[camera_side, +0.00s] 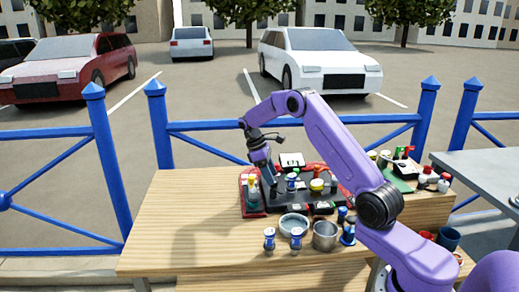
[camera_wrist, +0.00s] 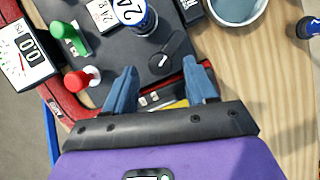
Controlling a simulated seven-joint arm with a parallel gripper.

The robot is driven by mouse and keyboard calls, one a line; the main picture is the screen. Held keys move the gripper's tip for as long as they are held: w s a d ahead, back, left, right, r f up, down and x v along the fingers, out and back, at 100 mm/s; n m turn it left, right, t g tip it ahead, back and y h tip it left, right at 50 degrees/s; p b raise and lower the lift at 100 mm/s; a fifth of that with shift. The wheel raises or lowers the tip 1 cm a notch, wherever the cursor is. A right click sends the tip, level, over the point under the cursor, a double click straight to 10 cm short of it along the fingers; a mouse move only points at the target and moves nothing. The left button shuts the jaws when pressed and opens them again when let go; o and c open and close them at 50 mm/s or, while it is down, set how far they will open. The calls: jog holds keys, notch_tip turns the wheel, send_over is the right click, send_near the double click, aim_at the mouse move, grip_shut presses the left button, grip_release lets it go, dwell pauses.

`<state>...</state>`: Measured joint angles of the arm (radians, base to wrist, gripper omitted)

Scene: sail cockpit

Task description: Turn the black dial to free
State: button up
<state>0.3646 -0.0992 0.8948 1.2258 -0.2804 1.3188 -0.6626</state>
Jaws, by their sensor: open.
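The black dial (camera_wrist: 171,53) sits on the dark panel (camera_wrist: 118,60) in the wrist view, a round knob with a pale line on its bar. I cannot read any "free" mark beside it. My gripper (camera_wrist: 160,70) is open, its two blue fingers apart and empty. The dial lies just beyond the fingertips, roughly in line with the gap between them. In the side view my gripper (camera_side: 267,180) points down over the left part of the red-edged panel (camera_side: 256,212). I cannot pick out the dial there.
Close to the dial are a blue-and-white cylinder (camera_wrist: 135,14), a green knob (camera_wrist: 63,31), a red knob (camera_wrist: 77,80) and a gauge (camera_wrist: 27,52). A bowl (camera_side: 293,224) and metal cup (camera_side: 325,236) stand in front of the panel. The wooden table's left side (camera_side: 185,215) is clear.

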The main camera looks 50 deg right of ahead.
jog(key=v, duration=1.5)
jog(key=shift+w+r, duration=0.1)
jog(key=shift+r, duration=0.05)
